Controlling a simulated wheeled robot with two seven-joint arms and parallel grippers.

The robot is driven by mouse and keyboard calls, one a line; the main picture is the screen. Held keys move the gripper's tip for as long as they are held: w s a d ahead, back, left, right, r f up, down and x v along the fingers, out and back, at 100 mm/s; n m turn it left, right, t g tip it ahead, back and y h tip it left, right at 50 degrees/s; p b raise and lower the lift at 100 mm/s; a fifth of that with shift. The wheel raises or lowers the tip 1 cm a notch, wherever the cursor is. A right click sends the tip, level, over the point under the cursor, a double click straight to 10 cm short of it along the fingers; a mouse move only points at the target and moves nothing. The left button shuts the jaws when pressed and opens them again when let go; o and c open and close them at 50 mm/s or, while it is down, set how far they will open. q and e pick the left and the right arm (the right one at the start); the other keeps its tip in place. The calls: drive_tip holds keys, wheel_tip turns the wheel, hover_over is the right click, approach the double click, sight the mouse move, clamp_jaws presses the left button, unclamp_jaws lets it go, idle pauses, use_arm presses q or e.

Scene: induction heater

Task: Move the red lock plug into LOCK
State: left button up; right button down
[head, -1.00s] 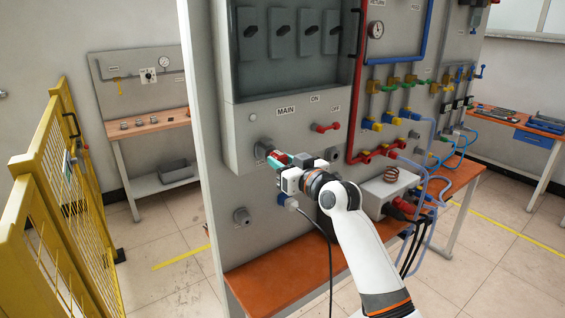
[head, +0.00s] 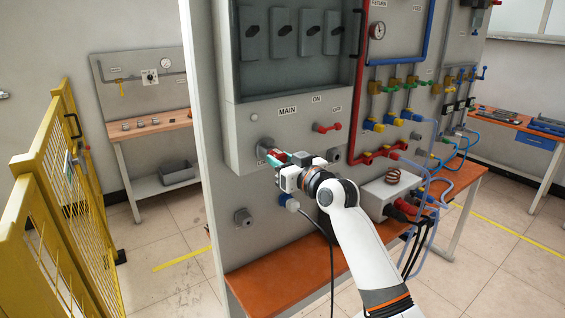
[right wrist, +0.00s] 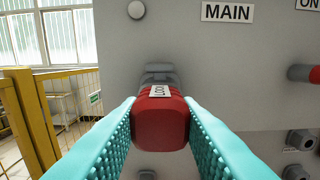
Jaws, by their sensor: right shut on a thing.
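The red lock plug (right wrist: 162,130) is between the two teal fingers of my right gripper (right wrist: 162,125) in the right wrist view, with a pale label on its top. My right gripper (head: 283,158) is shut on it. In the head view the red plug (head: 276,154) is at the grey socket (head: 265,146) on the panel below MAIN. In the wrist view the grey socket (right wrist: 157,72) shows directly behind the plug. I cannot tell how deep the plug sits in it. The label beside the socket is mostly hidden. My left gripper is not in view.
A red-handled switch (head: 327,128) sits to the right under the ON label. An orange bench (head: 270,285) runs below. A yellow fence (head: 85,200) stands at left.

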drive_tip(key=shift+a, duration=0.1)
drive_tip(key=c, duration=1)
unclamp_jaws()
